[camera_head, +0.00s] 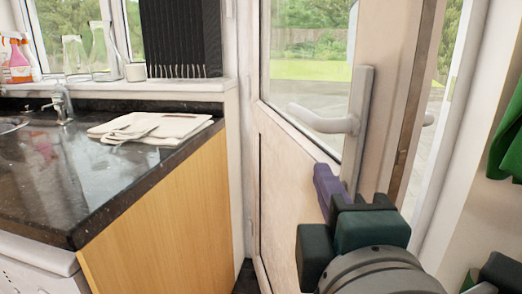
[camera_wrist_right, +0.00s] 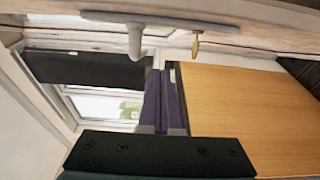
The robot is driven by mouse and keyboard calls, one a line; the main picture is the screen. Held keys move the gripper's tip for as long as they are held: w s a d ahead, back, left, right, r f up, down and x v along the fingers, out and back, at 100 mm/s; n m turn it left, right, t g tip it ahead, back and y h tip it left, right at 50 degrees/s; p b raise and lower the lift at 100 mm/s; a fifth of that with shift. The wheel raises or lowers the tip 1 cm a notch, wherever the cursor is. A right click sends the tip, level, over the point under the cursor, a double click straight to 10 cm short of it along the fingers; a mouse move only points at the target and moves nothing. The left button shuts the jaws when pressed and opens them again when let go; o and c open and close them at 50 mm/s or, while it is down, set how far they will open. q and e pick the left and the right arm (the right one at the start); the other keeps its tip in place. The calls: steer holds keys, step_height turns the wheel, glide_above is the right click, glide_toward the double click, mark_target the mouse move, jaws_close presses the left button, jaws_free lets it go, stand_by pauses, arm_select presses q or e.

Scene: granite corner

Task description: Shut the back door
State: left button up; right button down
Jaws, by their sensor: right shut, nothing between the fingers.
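The back door (camera_head: 285,175) stands ajar, a pale panel with a large glass pane. Outdoors shows past its free edge at the right. Its white lever handle (camera_head: 330,122) sits on a tall plate near that edge. The handle also shows at the top of the right wrist view (camera_wrist_right: 135,38), with a key (camera_wrist_right: 196,44) beside it. My right gripper (camera_head: 324,170) is shut and empty, its purple fingers in front of the door, below the handle in the picture. Its fingers also show in the wrist view (camera_wrist_right: 161,75). Whether they touch the door is unclear. My left gripper is out of view.
A black granite counter (camera_head: 60,170) with a wooden end panel (camera_head: 165,215) stands left of the door. The door frame (camera_head: 455,130) and green fabric (camera_head: 507,140) are at the right.

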mark_target(350, 166)
steer(key=shift+w+d+p, duration=0.6)
steer(key=shift+w+d, duration=1.4)
steer(key=shift+d, duration=0.1)
